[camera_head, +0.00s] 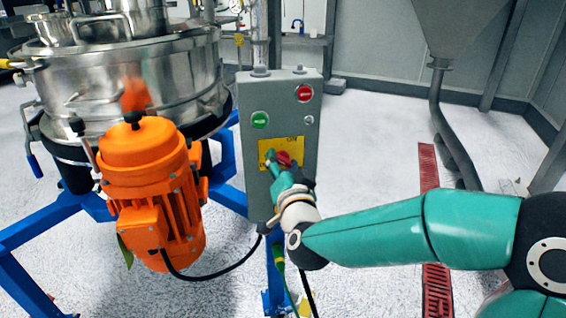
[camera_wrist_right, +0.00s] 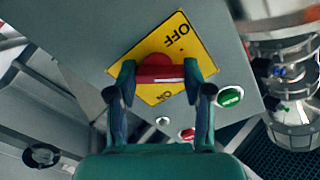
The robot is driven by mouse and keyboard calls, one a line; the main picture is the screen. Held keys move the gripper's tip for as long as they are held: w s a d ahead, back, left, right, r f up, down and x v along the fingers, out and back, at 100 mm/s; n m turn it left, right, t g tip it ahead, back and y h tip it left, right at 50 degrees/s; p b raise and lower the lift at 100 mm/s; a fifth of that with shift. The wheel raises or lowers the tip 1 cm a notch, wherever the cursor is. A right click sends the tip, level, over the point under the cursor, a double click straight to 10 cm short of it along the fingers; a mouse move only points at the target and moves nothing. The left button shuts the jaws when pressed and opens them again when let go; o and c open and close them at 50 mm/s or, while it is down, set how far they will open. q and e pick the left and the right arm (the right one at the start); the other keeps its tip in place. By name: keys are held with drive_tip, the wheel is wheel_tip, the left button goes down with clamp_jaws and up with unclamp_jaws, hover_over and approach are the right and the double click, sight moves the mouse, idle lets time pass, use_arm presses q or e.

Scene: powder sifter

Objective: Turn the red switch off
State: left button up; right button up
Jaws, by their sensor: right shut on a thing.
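The red switch (camera_head: 284,158) sits on a yellow plate (camera_head: 294,143) on the front of the grey control box (camera_head: 262,93). In the right wrist view the red switch (camera_wrist_right: 160,72) has its handle between the fingers, and the yellow plate (camera_wrist_right: 178,38) reads OFF near its upper right corner and ON near its lower part. My right gripper (camera_head: 272,162) is at the switch, and in the right wrist view the gripper (camera_wrist_right: 160,75) is shut on its handle from both sides. The handle lies about level across the wrist picture. My left gripper is not in view.
A green button (camera_head: 260,120) and a red button (camera_head: 304,93) are above the switch on the box. The orange motor (camera_head: 150,180) and steel sifter (camera_head: 125,85) stand at the left on a blue frame (camera_head: 50,217). A black cable hangs below the box.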

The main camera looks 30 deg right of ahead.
drive_tip(key=n, duration=0.3)
drive_tip(key=n+p, duration=0.1)
drive_tip(key=shift+f+n, duration=0.3)
drive_tip(key=shift+a+f+n+p, duration=0.1)
drive_tip(key=shift+n+p, duration=0.25)
drive_tip(key=shift+n, duration=1.05)
drive_tip(key=o, duration=1.2)
drive_tip(key=shift+c, duration=0.2)
drive_tip(key=shift+r, duration=0.2)
drive_tip(key=shift+s, duration=0.1)
